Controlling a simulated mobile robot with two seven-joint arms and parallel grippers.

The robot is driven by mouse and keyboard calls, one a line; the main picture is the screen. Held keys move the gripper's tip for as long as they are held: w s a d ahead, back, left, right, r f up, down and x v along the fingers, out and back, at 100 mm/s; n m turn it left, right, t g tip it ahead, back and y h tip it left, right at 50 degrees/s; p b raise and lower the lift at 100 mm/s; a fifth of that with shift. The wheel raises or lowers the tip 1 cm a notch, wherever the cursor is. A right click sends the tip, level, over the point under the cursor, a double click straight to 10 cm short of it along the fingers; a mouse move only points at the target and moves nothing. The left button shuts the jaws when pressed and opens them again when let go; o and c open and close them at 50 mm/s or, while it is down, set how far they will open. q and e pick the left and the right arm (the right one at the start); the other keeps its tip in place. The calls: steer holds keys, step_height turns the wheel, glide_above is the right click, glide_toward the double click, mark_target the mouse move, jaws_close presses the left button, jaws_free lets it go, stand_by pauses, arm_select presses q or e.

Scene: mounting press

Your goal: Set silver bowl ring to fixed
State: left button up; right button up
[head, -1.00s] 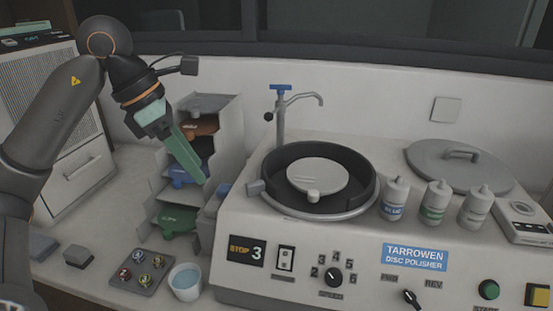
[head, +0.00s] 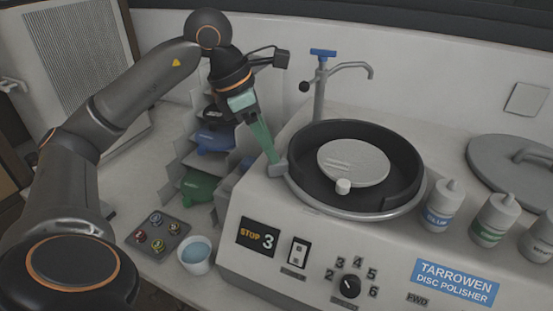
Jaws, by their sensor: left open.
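The silver bowl ring (head: 347,213) runs around the lower outside of the black bowl (head: 408,165) on the disc polisher. A small grey block-shaped tab (head: 277,169) sticks out at the ring's left side. My left gripper (head: 271,155) points down at this tab, its pale green fingers open. The fingertips are at the tab's upper edge; I cannot tell whether they touch it. No readable mark for the ring's setting shows. My right gripper is not in view.
A tap (head: 322,85) stands behind the bowl. Bottles (head: 440,205) and a grey lid (head: 515,165) are to the right.

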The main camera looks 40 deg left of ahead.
mark_target(277, 168)
arm_select(q)
steer(key=shift+x, duration=2)
steer(key=shift+c, duration=0.4)
jaws_close()
